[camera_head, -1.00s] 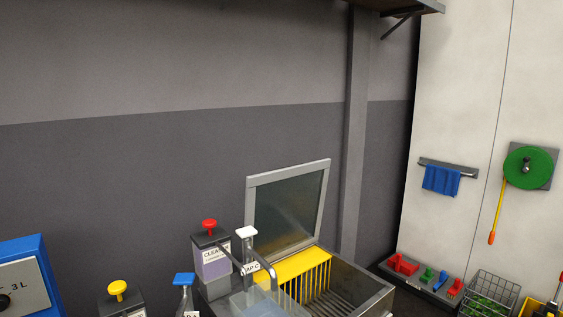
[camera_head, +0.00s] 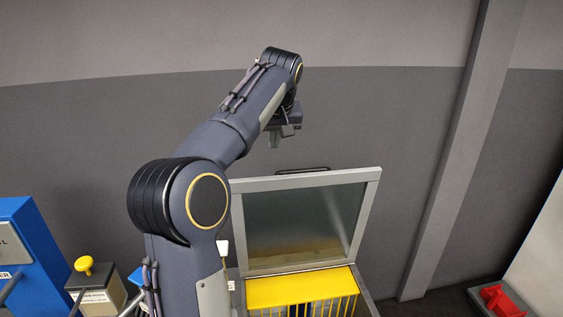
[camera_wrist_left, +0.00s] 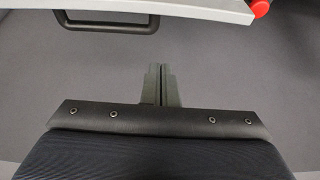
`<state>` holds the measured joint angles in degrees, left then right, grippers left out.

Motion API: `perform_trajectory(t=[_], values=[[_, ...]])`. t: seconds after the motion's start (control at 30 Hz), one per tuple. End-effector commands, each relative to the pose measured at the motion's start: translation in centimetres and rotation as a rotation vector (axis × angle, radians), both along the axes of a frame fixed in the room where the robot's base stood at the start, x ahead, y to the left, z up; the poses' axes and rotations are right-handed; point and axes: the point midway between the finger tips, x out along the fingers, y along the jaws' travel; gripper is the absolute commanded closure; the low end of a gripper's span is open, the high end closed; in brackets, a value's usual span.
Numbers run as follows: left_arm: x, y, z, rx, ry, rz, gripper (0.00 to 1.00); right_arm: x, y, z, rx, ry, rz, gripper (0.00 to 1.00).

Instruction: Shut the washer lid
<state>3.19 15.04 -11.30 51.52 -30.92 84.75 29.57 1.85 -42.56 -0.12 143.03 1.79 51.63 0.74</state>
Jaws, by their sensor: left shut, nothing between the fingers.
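The washer lid (camera_head: 305,222) stands open and upright in the head view, a grey frame around a dark translucent pane. A dark bar handle (camera_head: 303,170) is on its top edge. The lid's pale edge (camera_wrist_left: 200,8) and the handle (camera_wrist_left: 108,28) also show at the top of the left wrist view. My left gripper (camera_head: 275,138) is above and behind the lid's top edge, left of the handle. Its fingers (camera_wrist_left: 160,72) are together and empty, apart from the handle. My right gripper is not in view.
A yellow panel with bars (camera_head: 300,287) lies in front of the lid. A dispenser with a yellow knob (camera_head: 90,285) and a blue box (camera_head: 28,262) stand at left. The grey wall (camera_head: 400,120) is behind; a red thing (camera_wrist_left: 260,8) shows in the wrist view.

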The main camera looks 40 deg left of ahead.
Motion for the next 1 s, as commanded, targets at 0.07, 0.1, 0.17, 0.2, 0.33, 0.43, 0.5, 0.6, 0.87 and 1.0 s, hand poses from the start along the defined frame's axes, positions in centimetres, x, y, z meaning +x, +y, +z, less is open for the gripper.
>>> perform_trajectory(t=[0.07,0.1,0.17,0.2,0.33,0.43,0.5,0.6,0.87,1.0], values=[[0.2,0.4,-0.6,0.002,0.003,0.006,1.0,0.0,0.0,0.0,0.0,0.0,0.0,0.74],[0.3,0.6,-1.0,0.002,0.004,0.007,1.0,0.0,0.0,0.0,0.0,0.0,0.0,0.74],[0.5,0.9,-1.9,0.002,0.005,0.006,1.0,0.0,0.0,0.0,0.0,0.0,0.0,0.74],[0.8,1.2,-2.6,0.002,0.004,0.005,1.0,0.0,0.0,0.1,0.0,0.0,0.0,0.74],[1.6,2.2,-5.1,0.0,0.006,0.004,1.0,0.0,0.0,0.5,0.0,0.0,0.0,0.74],[2.2,2.9,-7.1,0.0,0.005,0.004,1.0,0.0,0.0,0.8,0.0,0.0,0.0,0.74],[2.6,3.4,-8.4,0.0,0.005,0.003,1.0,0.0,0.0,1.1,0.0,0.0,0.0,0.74],[2.0,2.5,-8.7,0.0,-0.002,-0.001,1.0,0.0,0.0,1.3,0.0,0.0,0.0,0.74],[0.5,0.6,-9.1,0.001,-0.002,0.0,1.0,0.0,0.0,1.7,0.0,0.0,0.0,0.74],[0.3,0.4,-9.2,0.001,-0.002,0.001,1.0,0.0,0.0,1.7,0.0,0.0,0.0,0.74]])
